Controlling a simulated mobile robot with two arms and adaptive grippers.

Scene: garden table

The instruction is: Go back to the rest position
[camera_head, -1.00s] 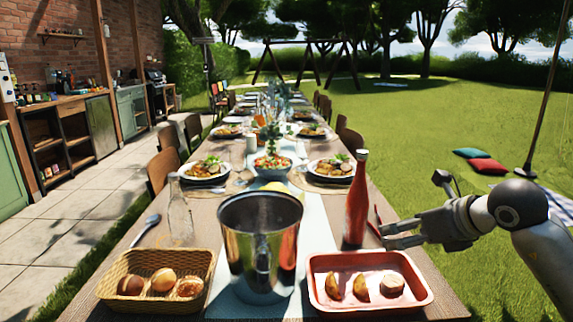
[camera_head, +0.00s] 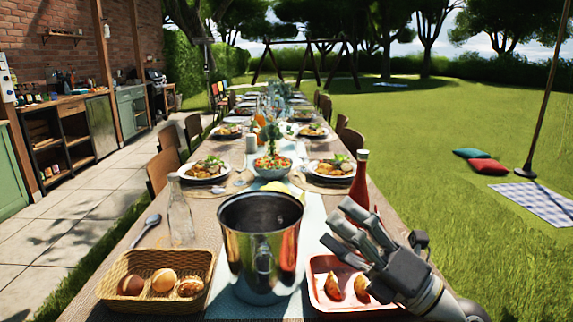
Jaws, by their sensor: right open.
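My right gripper (camera_head: 345,228) is open and empty. It hangs over the right part of the red tray (camera_head: 318,290), its fingers pointing up and left. The tray holds two visible wedge-shaped food pieces (camera_head: 333,286); its right side is hidden behind my gripper and wrist. The red bottle (camera_head: 361,180) stands behind the gripper, its lower part hidden by the fingers. My left gripper is not in view.
A metal bucket (camera_head: 260,245) stands at the table's near middle. A wicker basket (camera_head: 135,300) with bread rolls, a glass bottle (camera_head: 180,215) and a spoon (camera_head: 147,226) are to the left. Plates and a salad bowl (camera_head: 271,173) stand farther back. Lawn lies right of the table.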

